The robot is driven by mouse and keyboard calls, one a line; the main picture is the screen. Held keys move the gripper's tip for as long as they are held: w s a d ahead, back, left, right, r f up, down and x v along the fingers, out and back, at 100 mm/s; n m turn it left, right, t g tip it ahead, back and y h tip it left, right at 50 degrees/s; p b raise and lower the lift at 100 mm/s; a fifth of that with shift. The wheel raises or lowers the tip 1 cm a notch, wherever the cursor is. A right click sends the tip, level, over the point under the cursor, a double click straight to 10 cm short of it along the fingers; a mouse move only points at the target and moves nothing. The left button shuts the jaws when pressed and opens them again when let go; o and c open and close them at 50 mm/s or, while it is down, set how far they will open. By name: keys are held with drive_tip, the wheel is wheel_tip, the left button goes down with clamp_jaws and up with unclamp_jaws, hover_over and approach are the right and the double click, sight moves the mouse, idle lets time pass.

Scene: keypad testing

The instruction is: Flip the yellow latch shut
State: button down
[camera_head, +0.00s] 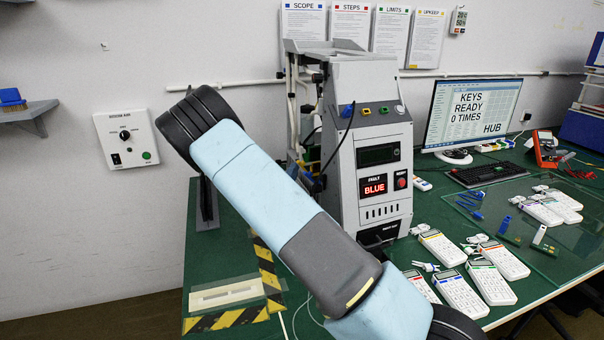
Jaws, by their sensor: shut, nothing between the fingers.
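A grey testing machine (347,200) stands on the green table. Along its top sloped front is a row of small coloured parts that look like latches. A blue one (347,110) at the left looks raised. A yellow or orange one (366,112) is beside it, then a green one (384,110), then another yellowish one (400,109) at the right. They are too small to tell which are open or shut. My arm crosses the front of the view, from bottom right to upper left. I cannot make out my gripper.
The machine's panel (375,187) reads FAULT BLUE. White keypads (462,294) lie on the table at right, near a monitor (472,114) and keyboard (487,173). A hazard-striped area (225,319) with a pale slotted plate (226,294) is at lower left. A control box (127,137) is on the wall.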

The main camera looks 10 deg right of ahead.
drive_tip(key=shift+w+d+r+m+g, duration=0.1)
drive_tip(key=shift+d+r+m+g, duration=0.3)
drive_tip(key=shift+m+g, duration=0.25)
drive_tip(key=shift+d+r+m+g, duration=0.25)
drive_tip(key=shift+r+m+g, duration=0.2)
drive_tip(key=shift+m, duration=0.3)
drive_tip(key=shift+f, duration=0.1)
